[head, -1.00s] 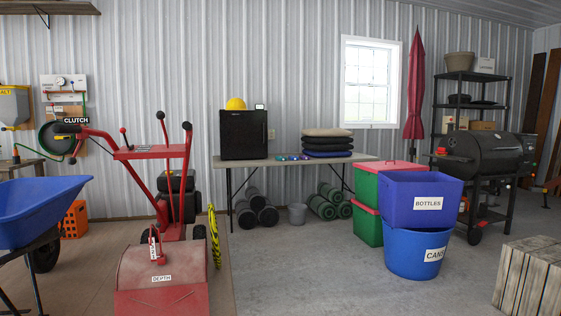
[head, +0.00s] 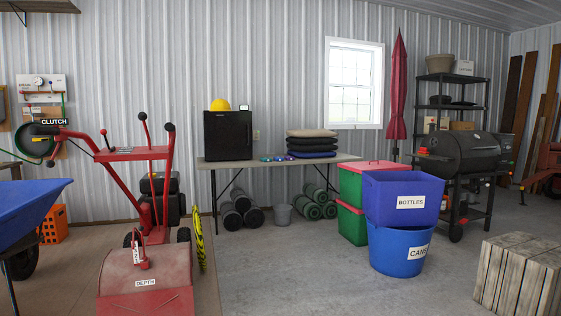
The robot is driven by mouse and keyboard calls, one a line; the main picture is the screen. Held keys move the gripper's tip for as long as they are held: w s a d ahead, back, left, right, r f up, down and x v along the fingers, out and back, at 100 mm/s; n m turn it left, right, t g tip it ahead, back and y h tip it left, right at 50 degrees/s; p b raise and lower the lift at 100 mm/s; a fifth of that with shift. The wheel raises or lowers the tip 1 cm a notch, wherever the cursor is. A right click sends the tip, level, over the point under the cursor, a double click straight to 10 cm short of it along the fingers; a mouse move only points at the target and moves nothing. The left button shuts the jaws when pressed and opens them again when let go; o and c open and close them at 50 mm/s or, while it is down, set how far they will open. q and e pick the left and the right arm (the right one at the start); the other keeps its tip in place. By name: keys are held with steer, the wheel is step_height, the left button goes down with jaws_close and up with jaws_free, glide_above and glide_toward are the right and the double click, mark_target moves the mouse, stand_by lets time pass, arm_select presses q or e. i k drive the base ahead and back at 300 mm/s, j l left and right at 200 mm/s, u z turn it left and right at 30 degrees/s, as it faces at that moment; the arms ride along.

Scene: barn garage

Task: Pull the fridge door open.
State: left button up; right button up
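A small black fridge (head: 228,136) stands on a long folding table (head: 284,160) against the corrugated wall, left of the middle of the head view. Its dark door faces me and looks shut. A yellow hard hat (head: 220,105) and a small display device (head: 244,107) sit on top of it. The door's handle is too dark and small to make out clearly. Neither of my grippers shows in the head view.
A red tiller-like machine (head: 145,275) and a blue wheelbarrow (head: 30,207) stand at the left. Blue bins (head: 400,247), green boxes (head: 352,222) and a wooden crate (head: 520,275) stand at the right. Concrete floor (head: 290,270) between is clear.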

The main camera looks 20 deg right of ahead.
mark_target(228, 134)
steer(key=i+l+z, duration=0.1)
steer(key=i+z, duration=0.2)
steer(key=i, duration=0.7)
steer(key=i+j+z, duration=0.25)
steer(key=i, duration=0.75)
steer(key=i+l, duration=0.2)
steer(key=i, duration=0.7)
steer(key=i+l+z, duration=0.1)
steer(key=i, duration=0.8)
steer(key=i+l, duration=0.25)
steer(key=i, duration=0.65)
